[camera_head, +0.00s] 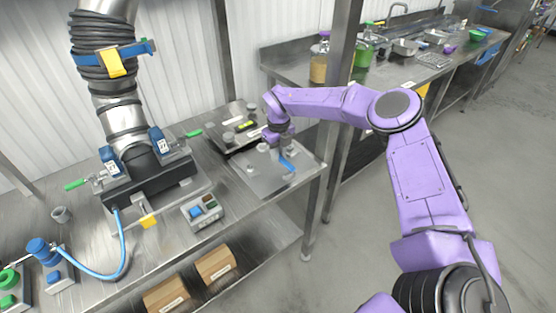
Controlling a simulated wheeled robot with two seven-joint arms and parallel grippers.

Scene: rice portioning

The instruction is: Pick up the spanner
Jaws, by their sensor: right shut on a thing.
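My right arm reaches in from the right, and its purple gripper (280,146) points down at the right end of the metal bench. A small blue-handled tool, which looks like the spanner (288,164), is at its fingertips, just above or on a flat grey plate (258,180). The gripper is shut on it. The fingers are small, and the upper part of the tool is hidden by them. My left gripper is not in view.
A large ribbed hose machine (128,125) with clamps stands left on the bench. A small button box (203,211) lies in front. A steel post (340,90) stands close behind my right arm. Cardboard boxes (216,264) sit on the lower shelf. The floor at right is clear.

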